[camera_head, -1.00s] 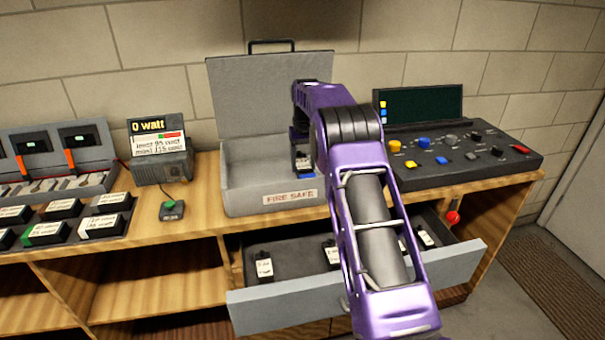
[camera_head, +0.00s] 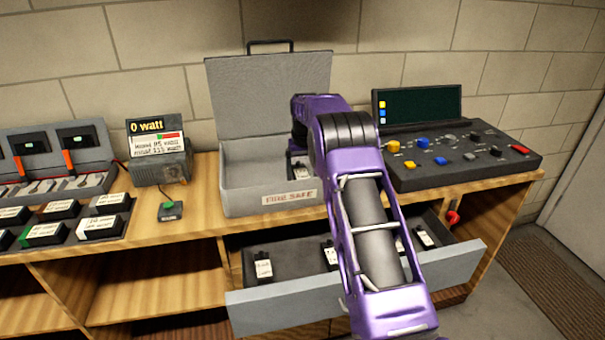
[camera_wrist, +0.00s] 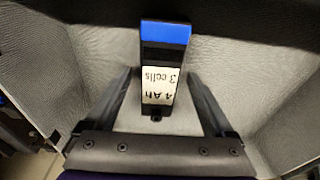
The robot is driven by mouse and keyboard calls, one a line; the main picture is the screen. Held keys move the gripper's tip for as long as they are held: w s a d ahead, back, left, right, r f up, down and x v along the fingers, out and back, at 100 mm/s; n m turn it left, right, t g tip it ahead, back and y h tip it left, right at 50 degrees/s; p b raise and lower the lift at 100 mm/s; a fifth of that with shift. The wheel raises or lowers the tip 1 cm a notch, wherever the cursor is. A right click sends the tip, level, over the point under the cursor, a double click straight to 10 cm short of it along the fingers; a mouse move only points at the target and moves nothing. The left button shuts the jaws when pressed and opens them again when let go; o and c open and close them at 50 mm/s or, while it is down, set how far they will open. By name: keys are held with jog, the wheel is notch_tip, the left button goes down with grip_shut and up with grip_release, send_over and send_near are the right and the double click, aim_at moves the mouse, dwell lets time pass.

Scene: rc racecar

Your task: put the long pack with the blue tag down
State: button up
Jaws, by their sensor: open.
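The long pack (camera_wrist: 162,75) is black with a blue tag at its far end and a white label reading "4 Ah 3 cells", upside down in the wrist view. It is inside the open grey fire-safe box (camera_head: 258,203), whose grey inner walls surround it in the wrist view. In the head view a small part of the pack (camera_head: 300,172) shows beneath my arm. My gripper (camera_wrist: 160,80) is open, with one finger on each side of the pack and gaps between. The pack's underside is hidden.
The box lid (camera_head: 262,95) stands open behind. An open drawer (camera_head: 370,288) below holds several packs. A charger display (camera_head: 158,150) and rows of packs (camera_head: 68,220) are left. A control panel (camera_head: 460,155) is right.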

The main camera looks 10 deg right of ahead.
notch_tip(320, 180, up, 12)
jog(key=s, duration=0.1)
jog(key=shift+s+p, duration=0.2)
jog(key=shift+p, duration=0.25)
jog(key=shift+r, duration=0.1)
